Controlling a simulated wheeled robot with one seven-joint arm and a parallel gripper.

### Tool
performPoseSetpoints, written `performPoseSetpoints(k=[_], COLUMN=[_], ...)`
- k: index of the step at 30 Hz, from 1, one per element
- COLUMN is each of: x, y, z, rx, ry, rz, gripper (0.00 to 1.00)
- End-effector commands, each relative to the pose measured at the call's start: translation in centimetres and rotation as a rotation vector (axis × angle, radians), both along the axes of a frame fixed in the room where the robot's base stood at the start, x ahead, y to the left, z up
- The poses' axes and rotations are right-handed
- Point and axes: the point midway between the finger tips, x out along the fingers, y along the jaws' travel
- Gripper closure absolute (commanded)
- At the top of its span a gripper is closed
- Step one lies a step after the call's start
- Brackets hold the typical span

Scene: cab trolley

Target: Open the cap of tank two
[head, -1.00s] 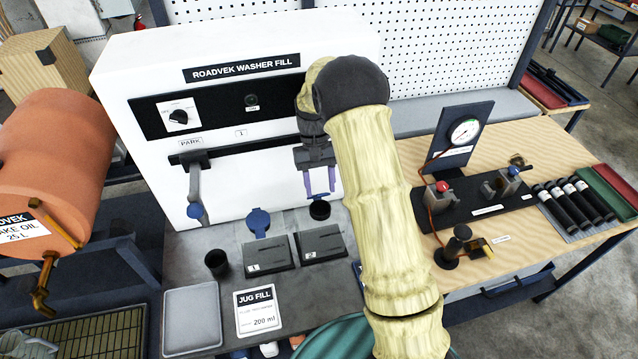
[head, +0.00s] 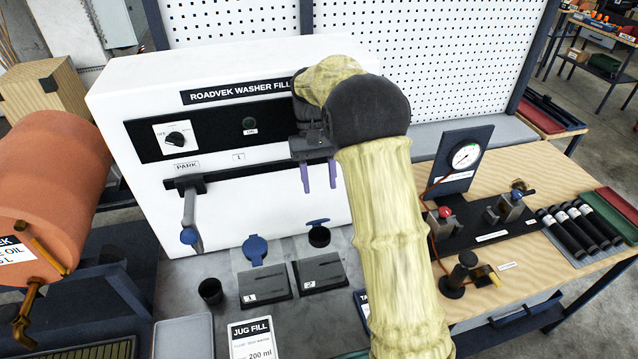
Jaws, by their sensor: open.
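Tank two (head: 322,272) is the dark box marked 2 on the grey bench top. Its round black filler neck (head: 319,238) shows a dark opening. Its blue cap (head: 318,222) shows as a thin, tilted edge at the back of the neck and looks raised off it. My gripper (head: 319,187) points down above and behind this cap, in front of the white washer-fill cabinet. Its two purple fingers are apart with nothing between them, and they do not touch the cap. My forearm passes just right of tank two.
Tank one (head: 265,287) stands left of tank two with a blue cap (head: 255,248) at its neck. A black cup (head: 211,291) and a lever with a blue knob (head: 189,236) are further left. The white cabinet (head: 235,205) stands close behind.

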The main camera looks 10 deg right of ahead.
Motion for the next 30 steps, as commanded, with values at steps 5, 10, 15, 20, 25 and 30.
performPoseSetpoints(k=[5,10,15,20,25,30], x=[-0.2,-1.5,-4.3,-7.7,-11.8,-16.1], y=[-0.1,-0.7,-1.7,-2.5,-3.3,-3.8], z=[-0.1,-0.8,-2.2,-3.6,-5.2,-6.8], rx=[0.001,0.005,0.013,0.018,0.021,0.022], ry=[-0.006,-0.062,-0.176,-0.294,-0.419,-0.540], rz=[-0.001,-0.011,-0.027,-0.042,-0.054,-0.063], gripper=[0.82,1.00,1.00,1.00,1.00,1.00])
